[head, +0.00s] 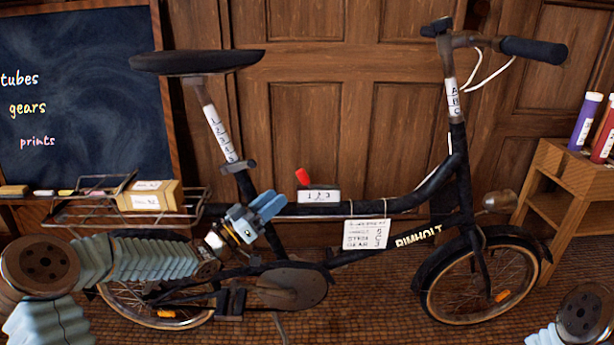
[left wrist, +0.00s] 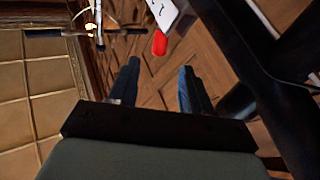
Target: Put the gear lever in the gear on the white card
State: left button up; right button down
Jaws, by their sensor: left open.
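The gear lever (head: 303,176) has a red grip and tilts to the left, above a white plate marked 1 2 3 (head: 319,196) on the bicycle's top tube. The white card (head: 367,234) hangs below that tube; its last line appears to read GEAR 3, though the print is small. My left gripper (head: 266,208) is open and empty, to the left of the lever and a little lower. In the left wrist view the red grip (left wrist: 159,43) shows beyond the two fingers, with part of the white plate (left wrist: 163,12). My right gripper is out of view; only part of that arm shows at lower right.
The bicycle's seat post (head: 218,130) rises left of the lever, and its saddle (head: 197,62) overhangs there. A rear rack (head: 90,206) carries a box (head: 149,195). A wooden shelf (head: 568,160) with tubes stands at right.

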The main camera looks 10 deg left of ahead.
aim_at(303, 184)
pick_arm(q)
jog(key=x, duration=1)
jog(key=shift+w+d+r, duration=0.1)
jog(key=shift+w+d, duration=0.05)
grip_shut()
